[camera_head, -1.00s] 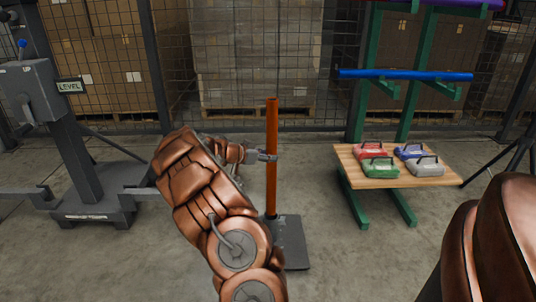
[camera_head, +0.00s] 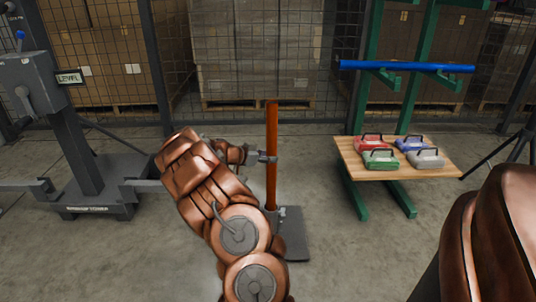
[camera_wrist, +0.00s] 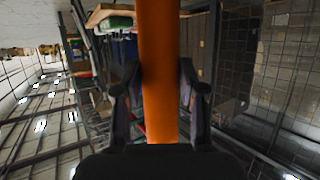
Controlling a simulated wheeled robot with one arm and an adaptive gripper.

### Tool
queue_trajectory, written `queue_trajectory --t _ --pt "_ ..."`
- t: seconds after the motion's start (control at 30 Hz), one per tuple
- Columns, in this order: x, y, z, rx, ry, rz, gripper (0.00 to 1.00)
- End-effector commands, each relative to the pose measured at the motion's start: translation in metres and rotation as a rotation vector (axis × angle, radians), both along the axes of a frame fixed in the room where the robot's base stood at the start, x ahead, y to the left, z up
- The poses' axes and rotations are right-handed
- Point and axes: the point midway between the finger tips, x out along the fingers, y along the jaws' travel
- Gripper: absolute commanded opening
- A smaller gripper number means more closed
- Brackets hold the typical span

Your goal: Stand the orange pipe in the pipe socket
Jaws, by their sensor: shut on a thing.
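The orange pipe (camera_head: 271,135) stands upright in the head view. My gripper (camera_head: 268,158) is shut on it around mid-height, and the pipe also runs between the two fingers in the wrist view (camera_wrist: 158,70). The pipe socket (camera_head: 281,214) is a small grey fitting on a dark base plate (camera_head: 296,245) on the floor. The pipe's lower end meets the socket in the picture. My arm hides part of this area, and I cannot tell how deep the pipe sits in it.
A grey lever stand (camera_head: 80,165) is at the left. Mesh fencing closes the back.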

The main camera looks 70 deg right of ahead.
Motion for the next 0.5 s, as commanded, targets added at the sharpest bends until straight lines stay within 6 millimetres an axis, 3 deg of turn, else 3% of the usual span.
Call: queue_trajectory --t 0.5 --pt "0.0 0.0 -0.019 -0.003 0.001 0.001 0.0"
